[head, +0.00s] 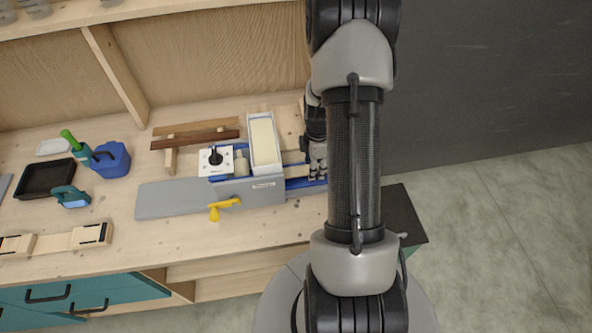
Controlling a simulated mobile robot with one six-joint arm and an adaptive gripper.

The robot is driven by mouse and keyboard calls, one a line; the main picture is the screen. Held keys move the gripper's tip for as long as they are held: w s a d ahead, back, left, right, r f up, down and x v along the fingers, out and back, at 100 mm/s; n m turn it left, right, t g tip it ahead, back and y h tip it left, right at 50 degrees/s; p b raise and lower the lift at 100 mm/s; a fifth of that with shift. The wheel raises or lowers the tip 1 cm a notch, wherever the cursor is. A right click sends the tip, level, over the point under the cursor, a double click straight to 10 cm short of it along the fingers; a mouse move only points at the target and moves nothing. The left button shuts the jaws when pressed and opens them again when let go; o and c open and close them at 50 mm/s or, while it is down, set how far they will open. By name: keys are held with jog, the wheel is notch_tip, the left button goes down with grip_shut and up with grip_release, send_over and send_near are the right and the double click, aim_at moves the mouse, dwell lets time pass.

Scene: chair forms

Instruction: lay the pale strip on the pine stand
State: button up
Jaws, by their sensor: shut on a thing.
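The pale strip (296,172) shows as a short length of light wood between the white tray and my gripper, over the blue and grey machine. My gripper (317,172) is shut on its right part, which is largely hidden by the fingers and my arm. The pine stand (170,158) is at the back of the bench, left of the machine. A dark brown strip (195,138) and a second brown one lie across its top.
The grey and blue machine (175,198) with a yellow handle (222,207) and a white tray (265,142) stand between my gripper and the stand. A blue can (111,160), black tray (48,179) and teal tool (70,197) are at left.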

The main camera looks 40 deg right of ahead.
jog(key=shift+s+d+r+p, duration=0.25)
jog(key=shift+d+r+p, duration=0.15)
jog(key=shift+r, duration=0.2)
jog(key=shift+s+d+r+p, duration=0.2)
jog(key=shift+d+r+p, duration=0.15)
jog(key=shift+r, duration=0.2)
jog(key=shift+s+d+r, duration=0.1)
jog(key=shift+s+d, duration=0.55)
jog(key=shift+d, duration=0.45)
jog(key=shift+s+d+r, duration=0.1)
jog(key=shift+s+d, duration=0.55)
jog(key=shift+d, duration=0.4)
jog(key=shift+s+d+r, duration=0.1)
jog(key=shift+s+d, duration=0.55)
jog(key=shift+d, duration=0.45)
notch_tip(320, 180, up, 10)
jog(key=p, duration=0.6)
